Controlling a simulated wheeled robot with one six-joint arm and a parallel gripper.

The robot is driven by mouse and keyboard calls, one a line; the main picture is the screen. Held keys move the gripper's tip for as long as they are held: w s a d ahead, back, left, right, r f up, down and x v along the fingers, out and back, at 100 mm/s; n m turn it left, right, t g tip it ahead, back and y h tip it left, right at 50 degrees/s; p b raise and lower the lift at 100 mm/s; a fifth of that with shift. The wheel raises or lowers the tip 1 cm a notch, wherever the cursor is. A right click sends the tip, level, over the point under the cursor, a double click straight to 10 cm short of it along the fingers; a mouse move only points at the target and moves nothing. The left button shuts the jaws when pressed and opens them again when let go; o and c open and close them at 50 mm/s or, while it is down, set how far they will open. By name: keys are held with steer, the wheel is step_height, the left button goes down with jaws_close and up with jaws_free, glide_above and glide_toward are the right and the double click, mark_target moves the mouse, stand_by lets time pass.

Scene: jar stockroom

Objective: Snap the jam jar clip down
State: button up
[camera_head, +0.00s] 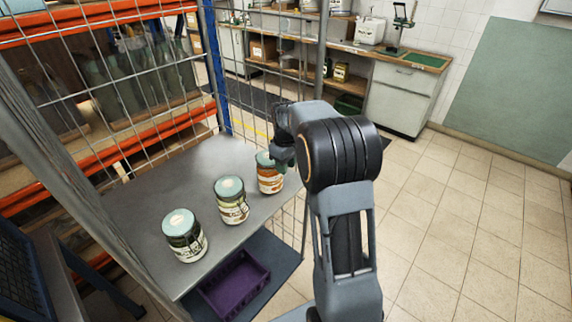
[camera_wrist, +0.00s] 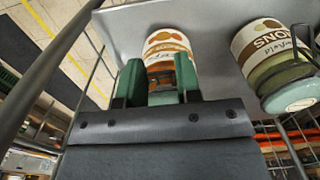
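The jar with the orange-brown label (camera_head: 270,176) stands upright at the right end of a grey shelf, the closest jar to my gripper; its label is too small to read as jam. It has a pale green lid. My gripper (camera_head: 282,160) is at its upper right side, partly hiding the lid. In the wrist view the green fingers of my gripper (camera_wrist: 160,85) are apart, with this jar (camera_wrist: 166,44) showing between and beyond them. Whether they touch it I cannot tell. Its clip is hidden.
A third jar (camera_head: 184,238) is further left. A purple crate (camera_head: 236,284) sits below. Wire mesh (camera_head: 150,100) encloses the grey shelf (camera_head: 140,205).

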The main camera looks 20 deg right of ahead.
steer(key=c, duration=0.5)
steer(key=shift+o, duration=0.2)
